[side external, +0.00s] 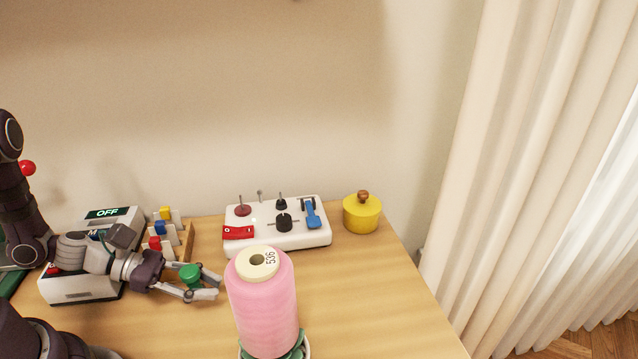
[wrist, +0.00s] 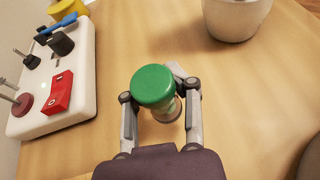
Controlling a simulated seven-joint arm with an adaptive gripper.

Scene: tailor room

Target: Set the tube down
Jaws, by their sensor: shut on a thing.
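The tube has a green cap (side external: 190,273) and is held between the fingers of my gripper (side external: 203,285), low over the left part of the table. In the wrist view the green cap (wrist: 153,86) faces the camera, with a clear body partly showing below it. My gripper (wrist: 160,105) is shut on the tube, one finger on each side. The tube looks roughly upright. I cannot tell whether its bottom touches the table.
A white switch board (side external: 290,238) stands behind and right of my gripper. A large pink thread spool (side external: 262,305) stands at the front. A yellow pot (side external: 361,213) is at the back right. A wooden rack (side external: 185,243) is behind my gripper. Bare table (side external: 370,300) lies right of the spool.

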